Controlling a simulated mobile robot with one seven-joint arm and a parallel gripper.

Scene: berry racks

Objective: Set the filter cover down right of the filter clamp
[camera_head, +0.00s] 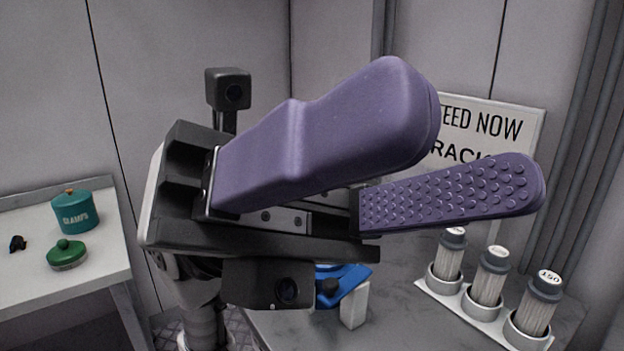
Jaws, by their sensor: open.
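My gripper (464,142) is large in the foreground, its two purple fingers spread apart with nothing between them. The lower finger shows a studded pad. A green, round, lid-like piece with a knob (67,255) sits on the left table; it may be the filter cover, but I cannot tell for sure. A blue piece with a black knob (350,283) is partly hidden behind my gripper on the right-hand table. A small black piece (17,244) lies on the left table. I cannot tell which of these is the filter clamp.
A teal pot marked CLAMPS (75,213) stands on the left table (100,285). On the grey right-hand table (400,327), a white block (354,306) stands beside the blue piece, and a white rack (470,317) holds three filters. A sign (520,120) is behind.

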